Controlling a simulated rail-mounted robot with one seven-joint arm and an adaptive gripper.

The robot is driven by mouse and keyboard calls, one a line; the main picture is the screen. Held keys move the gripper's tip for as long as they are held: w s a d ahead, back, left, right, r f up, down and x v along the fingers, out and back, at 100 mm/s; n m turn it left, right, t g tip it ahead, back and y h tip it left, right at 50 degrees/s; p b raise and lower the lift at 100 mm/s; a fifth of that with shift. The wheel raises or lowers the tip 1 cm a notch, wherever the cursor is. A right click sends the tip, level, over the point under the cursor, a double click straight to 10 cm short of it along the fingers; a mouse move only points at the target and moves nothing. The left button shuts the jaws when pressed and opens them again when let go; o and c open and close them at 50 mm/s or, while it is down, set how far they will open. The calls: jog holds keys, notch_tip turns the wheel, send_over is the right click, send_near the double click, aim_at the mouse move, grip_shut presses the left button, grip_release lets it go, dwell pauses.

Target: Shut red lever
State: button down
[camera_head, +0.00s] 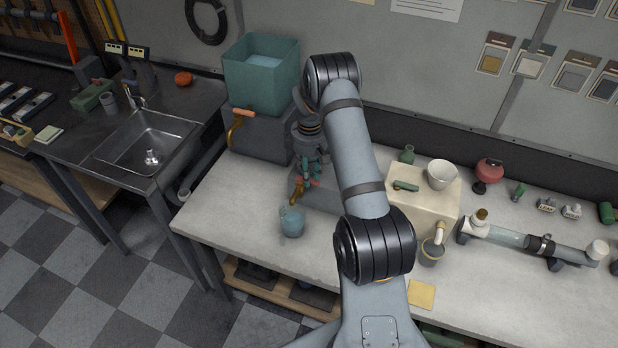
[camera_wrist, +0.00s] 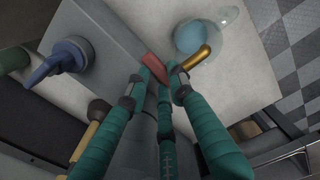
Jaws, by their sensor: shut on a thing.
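The red lever (camera_wrist: 156,69) shows in the wrist view between the tips of my teal-wrapped fingers. My gripper (camera_wrist: 160,80) is shut on it. A brass spout (camera_wrist: 196,58) sits just right of the fingertips. In the head view, my gripper (camera_head: 311,168) is at the machine left of my arm, with the small red lever (camera_head: 314,182) and the brass spout (camera_head: 297,192) at its tips. A round blue vessel (camera_head: 292,223) stands below the spout; it also shows in the wrist view (camera_wrist: 192,38). My fingers and arm hide part of the lever and machine.
A teal open tank (camera_head: 262,85) on a grey box (camera_head: 262,136) has a brass tap with an orange handle (camera_head: 243,112). A blue valve handle (camera_wrist: 66,58) shows left in the wrist view. A cream block with a bowl (camera_head: 441,175) stands right of my arm.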

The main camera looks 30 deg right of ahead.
jog(key=c, duration=1.5)
grip_release()
jog(key=shift+r, duration=0.15)
notch_tip(320, 180, up, 12)
jog(key=shift+f, duration=0.1)
